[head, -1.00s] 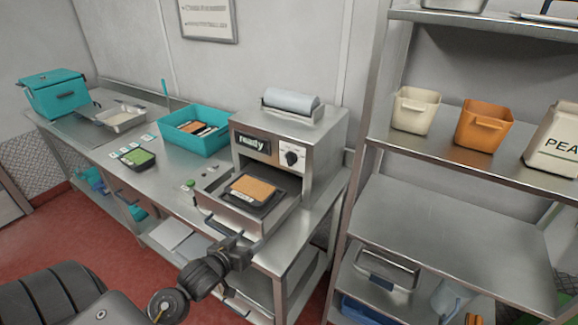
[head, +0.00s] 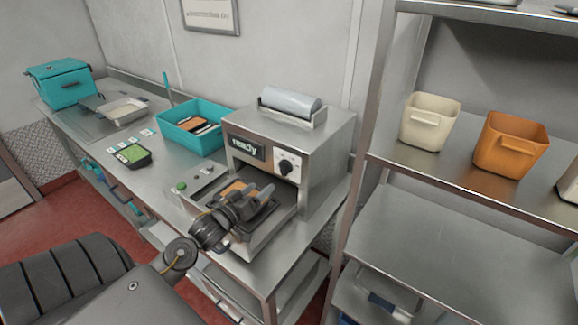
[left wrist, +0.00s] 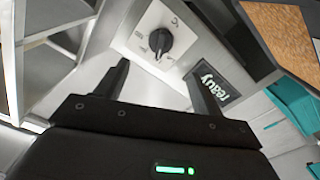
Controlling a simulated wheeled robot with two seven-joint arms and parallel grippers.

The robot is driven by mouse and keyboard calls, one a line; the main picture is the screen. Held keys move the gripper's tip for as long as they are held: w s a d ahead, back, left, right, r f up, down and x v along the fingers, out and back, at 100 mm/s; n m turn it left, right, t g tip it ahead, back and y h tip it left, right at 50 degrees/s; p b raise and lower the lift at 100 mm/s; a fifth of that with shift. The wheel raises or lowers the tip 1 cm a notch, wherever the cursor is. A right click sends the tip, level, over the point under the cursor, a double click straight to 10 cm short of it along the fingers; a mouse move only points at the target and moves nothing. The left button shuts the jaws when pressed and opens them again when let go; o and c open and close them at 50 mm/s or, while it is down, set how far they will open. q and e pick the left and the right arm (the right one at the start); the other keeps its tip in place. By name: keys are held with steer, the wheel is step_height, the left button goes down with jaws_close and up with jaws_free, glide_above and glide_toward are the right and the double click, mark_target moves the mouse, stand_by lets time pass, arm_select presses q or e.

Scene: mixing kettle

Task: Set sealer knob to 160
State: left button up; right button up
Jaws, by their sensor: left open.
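The sealer (head: 315,150) is a grey metal machine on the bench, with a display (head: 247,148) that reads "ready". Its black knob (head: 286,167) sits on a white dial plate right of the display. In the left wrist view the knob (left wrist: 160,42) and its plate show ahead of the fingers; the dial markings are too small to read. My left gripper (head: 258,199) is open and empty, in front of the sealer over its drawer and below the knob. It partly hides the tray with orange-brown contents (head: 233,190) in the drawer. My right gripper is not in view.
A green button (head: 181,186) is on the bench left of the drawer. A teal bin (head: 193,138), a tray of green food (head: 132,154) and a teal cooler box (head: 62,82) stand further left. A metal shelf (head: 452,225) with cream and orange bins is at the right.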

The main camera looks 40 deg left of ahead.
mark_target(281, 171)
arm_select(q)
steer(key=w, duration=0.2)
steer(key=w+b, duration=0.2)
steer(key=w, duration=0.1)
steer(key=shift+w+a+f, duration=0.1)
steer(key=shift+w+f, duration=0.2)
steer(key=shift+w, duration=0.05)
steer(key=w+b, duration=0.2)
steer(key=w, duration=0.2)
steer(key=shift+b, duration=0.3)
steer(key=shift+w+r, duration=0.1)
steer(key=shift+w, duration=0.05)
steer(key=shift+r+p, duration=0.15)
steer(key=shift+p, duration=0.35)
steer(key=shift+w, duration=0.1)
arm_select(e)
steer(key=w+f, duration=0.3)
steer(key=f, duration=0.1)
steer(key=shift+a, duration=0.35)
arm_select(q)
steer(key=shift+c, duration=1)
jaws_close()
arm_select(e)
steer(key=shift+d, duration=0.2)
